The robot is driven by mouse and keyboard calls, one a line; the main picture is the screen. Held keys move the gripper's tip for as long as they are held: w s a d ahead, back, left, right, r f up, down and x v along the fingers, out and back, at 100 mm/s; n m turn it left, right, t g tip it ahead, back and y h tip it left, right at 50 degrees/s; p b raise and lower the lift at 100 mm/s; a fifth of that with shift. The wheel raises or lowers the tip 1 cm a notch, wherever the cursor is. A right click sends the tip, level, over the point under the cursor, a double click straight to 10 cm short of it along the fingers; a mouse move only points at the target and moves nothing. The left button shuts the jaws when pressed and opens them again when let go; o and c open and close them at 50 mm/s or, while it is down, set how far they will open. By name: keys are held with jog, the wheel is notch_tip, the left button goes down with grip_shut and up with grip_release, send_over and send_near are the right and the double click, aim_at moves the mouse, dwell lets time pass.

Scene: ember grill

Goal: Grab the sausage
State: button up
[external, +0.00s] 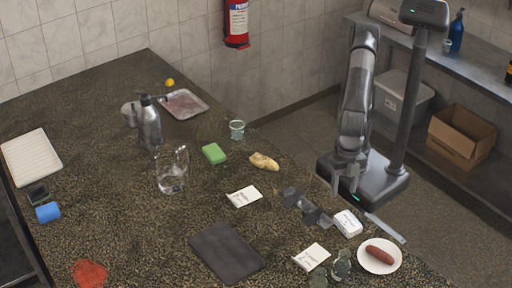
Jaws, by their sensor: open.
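The sausage (380,255) is reddish brown and lies on a round white plate (366,264) near the counter's right edge, at the lower right. My gripper (335,188) hangs below my folded arm, beside the counter's right edge. It is up and to the left of the sausage in the picture, well apart from it. Its fingers are small and dark here; it looks open, with nothing seen between them.
Near the plate are a white packet (348,223), a dark dumbbell-like object (306,206), a white card (312,257), a glass item (341,263) and a pale flat strip (385,228). A dark mat (227,252) lies left of them.

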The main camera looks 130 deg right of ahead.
jog(key=s+a+f+n+g, duration=0.1)
jog(key=a+f+n, duration=0.2)
jog(key=a, duration=0.4)
jog(key=s+a+f+n+g, duration=0.1)
jog(key=a+f+n, duration=0.1)
jog(key=a, duration=0.6)
send_over(381, 251)
jog(key=d, duration=0.2)
jog(key=shift+n, duration=0.3)
notch_tip(381, 251, down, 5)
jog(key=shift+a+f, duration=0.15)
jog(key=shift+w+a+f, duration=0.1)
jog(key=shift+a+f, duration=0.2)
jog(key=shift+f, duration=0.65)
jog(key=shift+s+a+f, duration=0.1)
jog(key=shift+a+f, duration=0.15)
jog(key=shift+f, duration=0.75)
jog(key=shift+w+a+f, duration=0.1)
jog(key=shift+a+f, duration=0.2)
jog(key=shift+f, duration=0.65)
jog(key=shift+c, duration=0.4)
jog(key=c, duration=1)
jog(key=shift+r, duration=0.15)
